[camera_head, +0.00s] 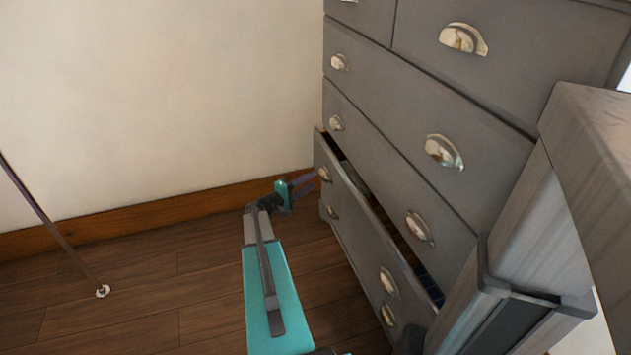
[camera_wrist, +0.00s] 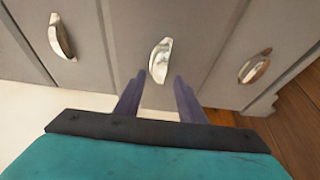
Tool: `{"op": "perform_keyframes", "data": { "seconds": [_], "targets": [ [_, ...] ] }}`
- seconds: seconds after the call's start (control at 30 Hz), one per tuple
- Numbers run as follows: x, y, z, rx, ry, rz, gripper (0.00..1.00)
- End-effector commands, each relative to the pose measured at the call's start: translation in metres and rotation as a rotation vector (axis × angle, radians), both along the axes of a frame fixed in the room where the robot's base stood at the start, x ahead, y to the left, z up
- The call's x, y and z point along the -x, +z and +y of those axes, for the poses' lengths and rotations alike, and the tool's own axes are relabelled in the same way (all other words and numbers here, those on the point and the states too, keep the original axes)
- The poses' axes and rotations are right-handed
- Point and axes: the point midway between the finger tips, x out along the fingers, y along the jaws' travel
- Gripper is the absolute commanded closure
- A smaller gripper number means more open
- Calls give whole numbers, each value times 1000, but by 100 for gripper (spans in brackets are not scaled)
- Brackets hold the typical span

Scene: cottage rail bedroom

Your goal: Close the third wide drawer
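The third wide drawer (camera_head: 358,222) of a grey dresser (camera_head: 410,95) is partly open. Its front stands out from the drawers above, with a dark gap along its top edge. It has two silver cup handles, the left one (camera_head: 325,174) and the right one (camera_head: 389,283). My gripper (camera_head: 318,178) is at the left end of this drawer front, close to the left handle. In the wrist view, my gripper's two fingers (camera_wrist: 159,78) are apart, with a silver handle (camera_wrist: 160,60) ahead of and between their tips. Whether they touch the drawer is unclear.
The other visible dresser drawers look shut. The bottom drawer's handle (camera_head: 333,212) is just below the open drawer. A cream wall (camera_head: 160,90) with a wooden baseboard (camera_head: 130,215) stands behind. Wooden floor (camera_head: 150,290) is clear at left, except a thin metal leg (camera_head: 60,235).

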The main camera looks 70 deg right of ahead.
Motion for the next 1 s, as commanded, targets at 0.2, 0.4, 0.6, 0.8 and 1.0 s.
{"op": "perform_keyframes", "data": {
  "seconds": [0.2,0.4,0.6,0.8,1.0],
  "targets": [
    [12,-1,-23,0,-2,0,64],
    [16,0,-31,0,0,0,64],
    [17,0,-31,0,0,0,64],
    [17,0,-31,0,0,0,84],
    [17,-1,-31,-1,0,-2,100]
  ]
}}
